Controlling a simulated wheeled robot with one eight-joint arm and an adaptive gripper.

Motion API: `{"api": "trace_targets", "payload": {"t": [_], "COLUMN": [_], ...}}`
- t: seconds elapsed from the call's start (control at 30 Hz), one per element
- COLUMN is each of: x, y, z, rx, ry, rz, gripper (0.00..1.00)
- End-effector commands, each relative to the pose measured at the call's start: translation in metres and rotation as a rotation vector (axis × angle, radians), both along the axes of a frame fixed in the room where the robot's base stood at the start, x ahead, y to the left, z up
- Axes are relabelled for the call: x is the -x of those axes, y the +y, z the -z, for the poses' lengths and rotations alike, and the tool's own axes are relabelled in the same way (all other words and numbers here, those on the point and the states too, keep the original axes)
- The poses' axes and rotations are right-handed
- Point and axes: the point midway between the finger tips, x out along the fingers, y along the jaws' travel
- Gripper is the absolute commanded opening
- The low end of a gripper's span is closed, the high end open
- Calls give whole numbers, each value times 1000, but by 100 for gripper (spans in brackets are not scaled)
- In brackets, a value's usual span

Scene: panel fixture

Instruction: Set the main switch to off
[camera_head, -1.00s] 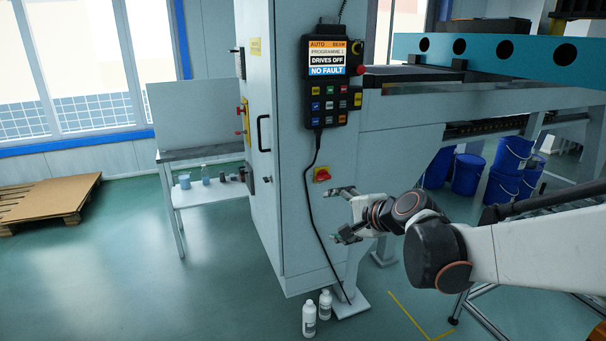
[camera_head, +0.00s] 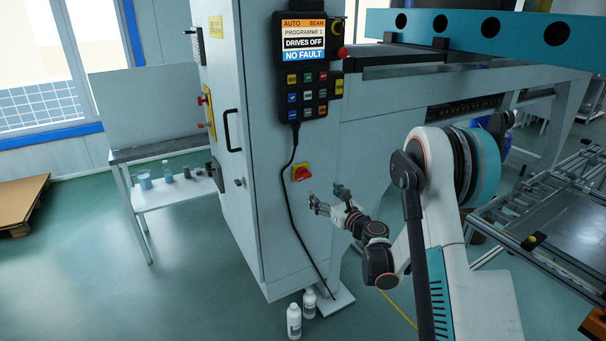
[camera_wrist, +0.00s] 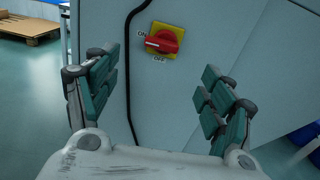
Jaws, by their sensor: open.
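The main switch is a red rotary knob on a yellow plate on the front panel of the grey cabinet, seen in the head view (camera_head: 301,172). In the wrist view the switch (camera_wrist: 163,41) shows an ON label at its left and an OFF label below. Its red handle lies roughly level, its end toward ON. My gripper (camera_head: 328,199) is below and right of the switch in the head view, apart from it. In the wrist view my gripper (camera_wrist: 160,95) has its fingers wide apart with nothing between them, and the switch lies beyond them, near the top.
A black cable (camera_head: 289,215) hangs from the control pendant (camera_head: 306,65) down the panel, just left of the switch. White bottles (camera_head: 295,320) stand on the floor below. A side table (camera_head: 165,195) stands left of the cabinet. A teal beam (camera_head: 480,30) extends at upper right.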

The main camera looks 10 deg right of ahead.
Motion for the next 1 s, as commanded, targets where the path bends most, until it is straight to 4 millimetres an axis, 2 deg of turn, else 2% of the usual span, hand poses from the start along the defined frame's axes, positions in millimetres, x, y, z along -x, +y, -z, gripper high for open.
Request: {"api": "trace_targets", "payload": {"t": [0.17,0.27,0.7,0.9,1.0], "x": [-6,-16,-95,-122,-128], "y": [-2,2,28,36,39], "z": [6,7,8,7,6], "rx": [-38,-37,-34,-33,-33], "ry": [2,3,2,1,1], "rz": [7,6,5,6,6], "gripper": [75,75,75,75,75]}}
